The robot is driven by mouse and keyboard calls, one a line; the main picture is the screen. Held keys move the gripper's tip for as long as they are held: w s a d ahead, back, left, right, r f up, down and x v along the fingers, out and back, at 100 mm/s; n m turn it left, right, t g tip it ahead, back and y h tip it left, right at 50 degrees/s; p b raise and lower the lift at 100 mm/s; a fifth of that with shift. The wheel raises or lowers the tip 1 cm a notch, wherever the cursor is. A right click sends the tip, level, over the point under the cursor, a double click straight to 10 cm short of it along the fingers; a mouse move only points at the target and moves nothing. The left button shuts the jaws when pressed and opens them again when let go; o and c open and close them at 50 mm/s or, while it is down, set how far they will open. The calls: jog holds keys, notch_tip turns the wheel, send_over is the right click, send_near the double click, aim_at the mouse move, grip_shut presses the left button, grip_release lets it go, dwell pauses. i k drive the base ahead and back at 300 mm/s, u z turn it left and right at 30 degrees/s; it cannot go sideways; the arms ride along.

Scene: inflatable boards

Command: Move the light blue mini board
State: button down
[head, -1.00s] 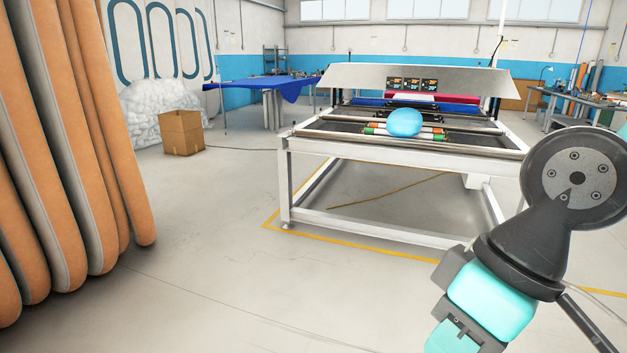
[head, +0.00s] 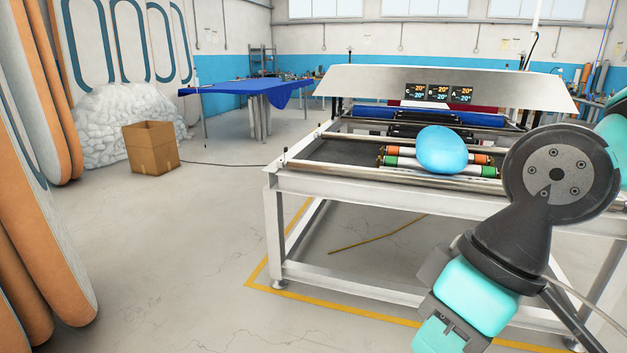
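The light blue mini board (head: 442,149) is a rounded, smooth oval. It rests on the rollers at the front part of the white-framed machine (head: 372,186), right of the middle of the head view. My arm shows at the lower right, in front of the machine. My gripper (head: 440,338) is at the bottom edge of the view, below and nearer than the board and apart from it. Its fingers are cut off by the frame, so I cannot see whether it is open or shut.
Several tall orange boards (head: 40,245) stand along the left. A cardboard box (head: 151,147) sits on the floor near a white wrapped heap (head: 115,118). A table with a blue cloth (head: 245,88) stands farther back. The floor left of the machine is clear.

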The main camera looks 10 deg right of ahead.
aim_at(440, 149)
jog(key=i, duration=2.55)
jog(key=z, duration=2.25)
